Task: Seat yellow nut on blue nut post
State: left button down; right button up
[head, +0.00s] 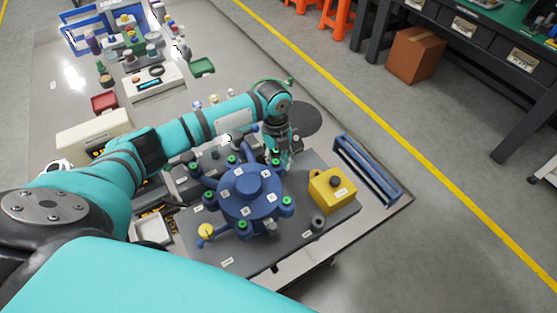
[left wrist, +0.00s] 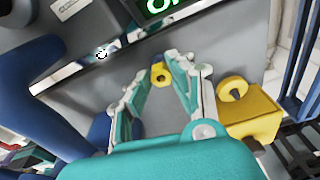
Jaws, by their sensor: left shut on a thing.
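My left gripper (head: 279,158) reaches down at the far right edge of the round blue fixture (head: 240,203). In the left wrist view the gripper (left wrist: 160,76) is shut on a small yellow nut (left wrist: 160,80), held between the fingertips with its dark hole showing. The nut cannot be made out in the head view. The fixture has several arms around its rim, many with green tops. A round yellow piece (head: 206,230) shows at its front left. I cannot tell which part is the blue nut post. My right gripper is not in view.
A yellow box (head: 331,188) with a dark knob stands right of the fixture on the grey plate (head: 225,258). A small dark ring (head: 318,222) lies in front of the box. A blue rack (head: 372,170) is along the table's right edge. Several small items crowd the far table.

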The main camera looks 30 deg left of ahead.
pick_arm(q)
jog(key=shift+f, duration=0.35)
jog(key=c, duration=1.1)
grip_release()
jog(key=shift+r, duration=0.15)
notch_tip(320, 180, up, 9)
jog(key=p, duration=0.8)
